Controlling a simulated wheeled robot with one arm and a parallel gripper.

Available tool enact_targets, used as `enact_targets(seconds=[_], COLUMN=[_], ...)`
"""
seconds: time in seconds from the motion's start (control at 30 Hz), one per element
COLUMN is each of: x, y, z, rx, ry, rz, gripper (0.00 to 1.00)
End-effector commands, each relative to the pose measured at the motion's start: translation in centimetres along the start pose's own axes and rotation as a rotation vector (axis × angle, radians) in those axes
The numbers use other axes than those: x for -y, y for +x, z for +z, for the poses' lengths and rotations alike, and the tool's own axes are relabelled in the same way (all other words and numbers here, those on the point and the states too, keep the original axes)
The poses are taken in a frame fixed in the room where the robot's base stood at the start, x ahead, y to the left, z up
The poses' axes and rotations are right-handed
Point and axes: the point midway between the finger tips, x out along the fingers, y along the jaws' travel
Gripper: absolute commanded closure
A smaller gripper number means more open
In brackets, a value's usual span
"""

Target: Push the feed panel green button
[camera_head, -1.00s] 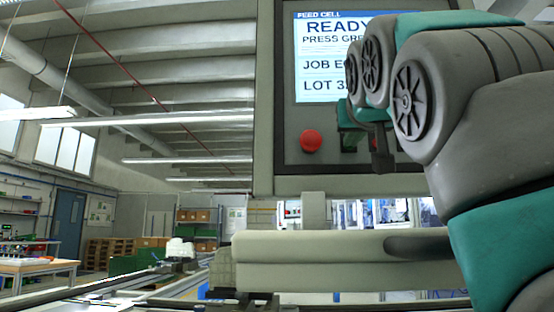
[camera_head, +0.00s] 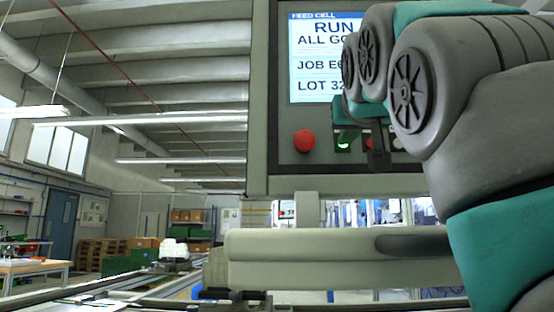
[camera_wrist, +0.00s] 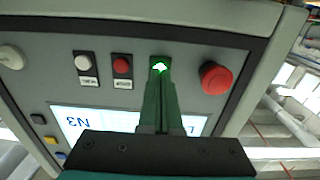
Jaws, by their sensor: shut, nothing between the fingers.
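The feed panel (camera_head: 262,160) stands in front of me, with its screen (camera_head: 318,85) reading "RUN" and "ALL GO…", partly hidden by my arm. The green button (camera_head: 343,146) is lit, low on the panel. It also shows lit in the wrist view (camera_wrist: 160,64), just beyond the tips of my gripper (camera_wrist: 160,80). My gripper, also in the head view (camera_head: 347,134), is shut and empty, its green fingers pointing at the button. I cannot tell whether the tips still touch it.
A red mushroom button (camera_wrist: 215,78) sits close beside the green one. On the other side are a red button (camera_wrist: 122,66), a white button (camera_wrist: 85,63) and a pale knob (camera_wrist: 12,57). A pale beam (camera_head: 330,258) runs below the panel.

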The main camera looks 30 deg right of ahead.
Motion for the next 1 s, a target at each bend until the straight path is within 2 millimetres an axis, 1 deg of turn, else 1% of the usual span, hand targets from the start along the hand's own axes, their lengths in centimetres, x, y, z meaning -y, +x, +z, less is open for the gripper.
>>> enact_targets(seconds=[0.53, 1.0], x=[0.0, 0.0], y=[-3.0, -3.2], z=[-0.1, -0.1], rx=[-0.004, -0.002], ry=[0.0, -0.001], rz=[0.001, 0.001], gripper=[1.0, 1.0])
